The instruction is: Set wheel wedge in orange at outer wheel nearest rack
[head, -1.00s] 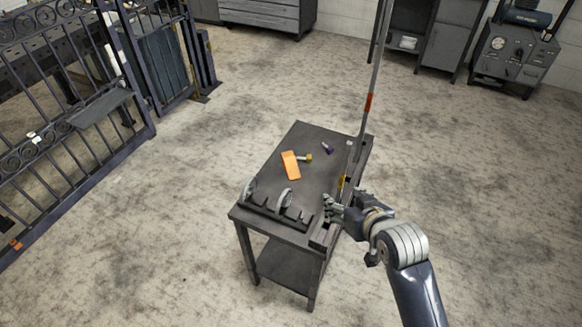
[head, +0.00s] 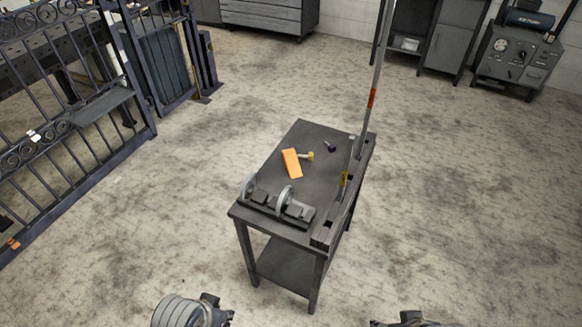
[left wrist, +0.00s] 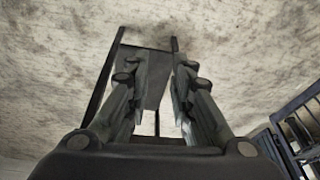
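An orange wedge (head: 291,163) lies on the dark grey table top (head: 322,140). In the head view only part of my left arm (head: 190,311) shows at the bottom edge. Only a sliver of my right arm (head: 410,319) shows at the bottom, with its fingers out of frame.
A yellow-headed piece (head: 308,156) and a small dark purple piece (head: 330,146) lie near the wedge. A tall pole (head: 369,105) rises at the table's right edge. A metal gate (head: 50,150) stands at the left. Floor around the table is clear.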

